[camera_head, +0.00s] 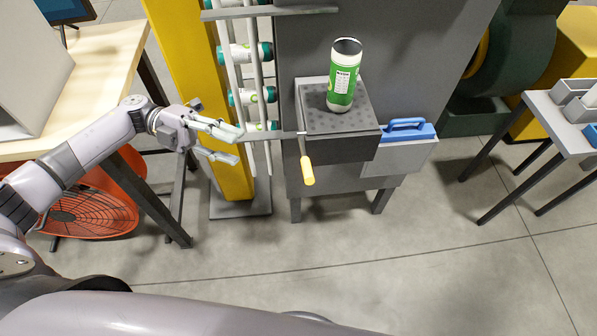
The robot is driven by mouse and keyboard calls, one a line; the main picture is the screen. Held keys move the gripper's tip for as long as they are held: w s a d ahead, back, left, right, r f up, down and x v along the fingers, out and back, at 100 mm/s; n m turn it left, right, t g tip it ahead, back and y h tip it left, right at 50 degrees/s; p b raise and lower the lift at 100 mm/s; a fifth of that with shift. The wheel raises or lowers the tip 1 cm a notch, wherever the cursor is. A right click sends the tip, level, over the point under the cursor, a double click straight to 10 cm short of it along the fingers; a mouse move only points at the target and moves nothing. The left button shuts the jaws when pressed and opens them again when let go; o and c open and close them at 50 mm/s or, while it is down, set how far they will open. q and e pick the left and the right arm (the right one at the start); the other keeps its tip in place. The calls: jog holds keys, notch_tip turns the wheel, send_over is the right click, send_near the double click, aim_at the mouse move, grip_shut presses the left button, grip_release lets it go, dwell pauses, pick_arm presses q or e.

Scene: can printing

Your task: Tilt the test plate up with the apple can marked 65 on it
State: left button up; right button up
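A green and white can (343,80) with an open dark top stands upright on the dark perforated test plate (318,121). Its label is too small to read here. The plate lies flat on a grey machine. A lever with a yellow handle (307,170) hangs at the plate's left front corner. My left gripper (238,146) is left of the plate and lever, its fingers spread apart and pointing right, with nothing between them. My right gripper is not in view.
A rack (247,54) with several cans stands behind my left gripper, beside a yellow post (187,60). A table (545,103) with grey trays stands at right, a wooden-topped table (107,52) at left.

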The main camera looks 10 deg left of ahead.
pick_arm(q)
jog(key=p, duration=0.2)
send_near(304, 170)
jog(key=d+p, duration=0.1)
jog(key=d, duration=0.2)
jog(key=s+d+p, duration=0.1)
jog(key=d+p, duration=0.1)
jog(key=d, duration=0.1)
jog(key=d+p, duration=0.1)
jog(key=d, duration=0.2)
jog(key=shift+s+d+f+p, duration=0.2)
jog(key=shift+s+d+p, duration=0.1)
jog(key=shift+s+d, duration=0.1)
jog(key=shift+s+d+f, duration=0.1)
jog(key=shift+d+f, duration=0.05)
jog(key=shift+d, duration=0.2)
grip_shut()
